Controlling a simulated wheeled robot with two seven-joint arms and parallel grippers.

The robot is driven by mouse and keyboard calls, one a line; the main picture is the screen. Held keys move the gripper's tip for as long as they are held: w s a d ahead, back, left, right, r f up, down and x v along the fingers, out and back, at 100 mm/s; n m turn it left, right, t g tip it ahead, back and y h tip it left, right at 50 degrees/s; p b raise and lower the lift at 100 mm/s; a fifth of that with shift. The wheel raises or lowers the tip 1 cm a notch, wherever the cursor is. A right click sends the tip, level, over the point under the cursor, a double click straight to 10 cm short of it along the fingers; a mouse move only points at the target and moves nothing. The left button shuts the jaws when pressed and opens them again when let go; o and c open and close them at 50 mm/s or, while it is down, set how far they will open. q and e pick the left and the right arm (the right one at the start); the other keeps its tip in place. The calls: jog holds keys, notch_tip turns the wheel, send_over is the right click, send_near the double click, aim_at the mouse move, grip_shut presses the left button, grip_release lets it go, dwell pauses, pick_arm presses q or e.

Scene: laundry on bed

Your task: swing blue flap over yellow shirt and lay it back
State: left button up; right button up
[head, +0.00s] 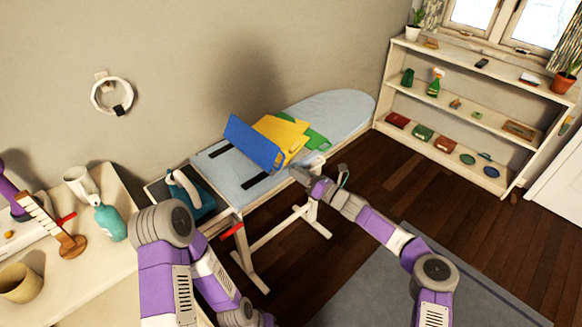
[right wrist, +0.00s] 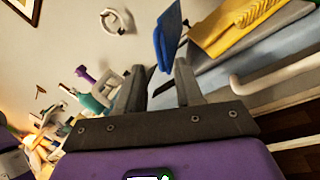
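The blue flap (head: 252,143) stands tilted up on the ironing board, along the left side of the yellow shirt (head: 285,132). The yellow shirt lies on the board, with a green cloth (head: 317,142) partly showing beyond it. My right gripper (head: 301,175) is at the board's near edge, to the right of and below the flap. In the right wrist view its fingers (right wrist: 161,78) are apart with nothing held. The blue flap (right wrist: 167,36) shows beyond the fingertips, and the yellow shirt (right wrist: 235,28) is to their right. My left gripper is not in view.
The light-blue ironing board (head: 335,108) has dark strips at its left end. A teal iron (head: 190,195) stands at that end. A table (head: 85,262) with a teal bottle (head: 110,222) is at left. A white shelf (head: 455,95) stands at right. Dark floor is open before it.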

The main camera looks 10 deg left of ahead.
jog(key=v, duration=0.2)
jog(key=shift+s+d, duration=0.2)
jog(key=shift+d, duration=0.15)
jog(key=shift+f, duration=0.1)
jog(key=s+a+f+n+g+h, duration=0.35)
jog(key=s+f+n, duration=0.35)
jog(key=s+f, duration=0.25)
jog(key=s+a+f+n+g+h, duration=0.2)
jog(key=s+f+n+g, duration=0.2)
jog(key=s+f+n, duration=0.5)
jog(key=s+d+f+n+g+h, duration=0.1)
jog(key=s+d+f+n+h, duration=0.2)
jog(key=s+d+n, duration=0.3)
jog(key=s+d+f+n+h, duration=0.3)
jog(key=s+d+n, duration=0.3)
jog(key=s+d, duration=0.6)
jog(key=s+h, duration=0.1)
jog(key=s, duration=0.3)
jog(key=shift+f+g, duration=0.25)
jog(key=shift+g, duration=0.1)
